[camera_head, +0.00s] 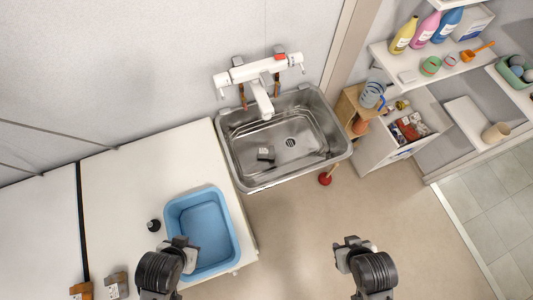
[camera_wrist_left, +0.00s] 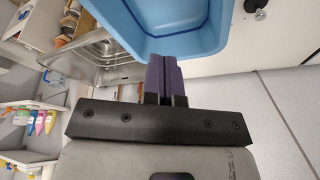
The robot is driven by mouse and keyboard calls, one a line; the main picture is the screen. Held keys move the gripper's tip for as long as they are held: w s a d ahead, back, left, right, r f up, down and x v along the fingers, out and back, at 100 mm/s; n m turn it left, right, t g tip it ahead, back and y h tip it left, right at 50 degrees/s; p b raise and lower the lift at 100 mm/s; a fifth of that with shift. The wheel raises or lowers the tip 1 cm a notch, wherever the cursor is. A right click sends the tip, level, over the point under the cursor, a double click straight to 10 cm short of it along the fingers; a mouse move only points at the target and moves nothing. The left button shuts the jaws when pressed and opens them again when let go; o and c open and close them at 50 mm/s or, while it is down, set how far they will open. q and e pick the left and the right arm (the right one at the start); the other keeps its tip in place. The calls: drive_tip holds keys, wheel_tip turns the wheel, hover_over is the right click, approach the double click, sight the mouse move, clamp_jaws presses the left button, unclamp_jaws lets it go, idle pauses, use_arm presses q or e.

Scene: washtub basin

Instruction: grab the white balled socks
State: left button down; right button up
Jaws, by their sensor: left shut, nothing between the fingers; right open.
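I cannot clearly make out the white balled socks. A green basket (camera_head: 506,73) on the right-hand shelf, at the picture's edge, holds a few small rounded items, pale and bluish, too small to identify. My left gripper (camera_head: 182,243) is over the near-left edge of the blue tub. In the left wrist view its purple fingers (camera_wrist_left: 163,72) are together with nothing between them, in front of the tub. My right gripper (camera_head: 350,242) is open and empty above the floor, right of the counter.
The blue tub (camera_head: 232,228) stands on the white counter (camera_head: 130,170) and looks empty. The metal sink (camera_head: 235,160) behind it holds a small dark grey item (camera_head: 266,153). Shelves with bottles (camera_head: 403,36) and an open drawer (camera_head: 372,150) are on the right. Open floor lies between.

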use_arm(q)
drive_tip(key=c, duration=1.9)
unclamp_jaws()
drive_tip(key=shift+a, duration=0.15)
drive_tip(key=shift+o, duration=0.9)
drive_tip(key=o, duration=1.1)
drive_tip(key=shift+d, duration=0.25)
drive_tip(key=shift+c, duration=0.2)
drive_tip(key=o, duration=0.7)
drive_tip(key=shift+a, duration=0.2)
drive_tip(key=shift+c, duration=0.2)
